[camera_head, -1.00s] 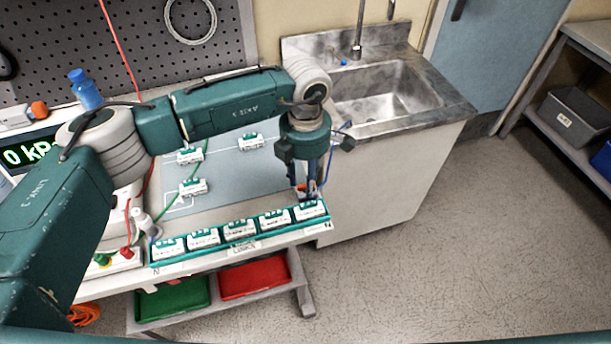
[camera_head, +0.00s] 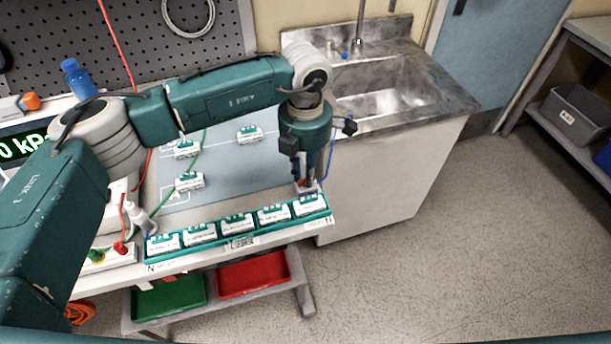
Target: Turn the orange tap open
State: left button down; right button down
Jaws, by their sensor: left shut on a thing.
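My left gripper (camera_head: 306,184) points down over the right end of the row of white-and-green modules, with its fingers close together. A small orange part, which I take to be the orange tap (camera_head: 301,182), shows between the fingertips, and the fingers are shut on it. It sits just behind the rightmost module (camera_head: 309,206). The fingers hide most of it, so its angle cannot be read. My right gripper is not in view.
The teal rack (camera_head: 240,242) of modules lies along the bench's front edge. Loose modules (camera_head: 189,181) lie on the grey-blue mat (camera_head: 225,170) behind. A sink (camera_head: 385,90) stands to the right. Green (camera_head: 170,298) and red (camera_head: 252,275) trays sit below.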

pick_arm(q)
jog(key=n+b, duration=0.4)
jog(key=shift+f, duration=0.15)
jog(key=shift+a+r+n+b, duration=0.1)
jog(key=shift+r+n+b, duration=0.1)
jog(key=shift+n+b, duration=1.15)
jog(key=shift+n, duration=0.45)
jog(key=c, duration=1.7)
grip_release()
jog(key=shift+r, duration=0.1)
notch_tip(320, 180, up, 12)
jog(key=shift+f, duration=0.1)
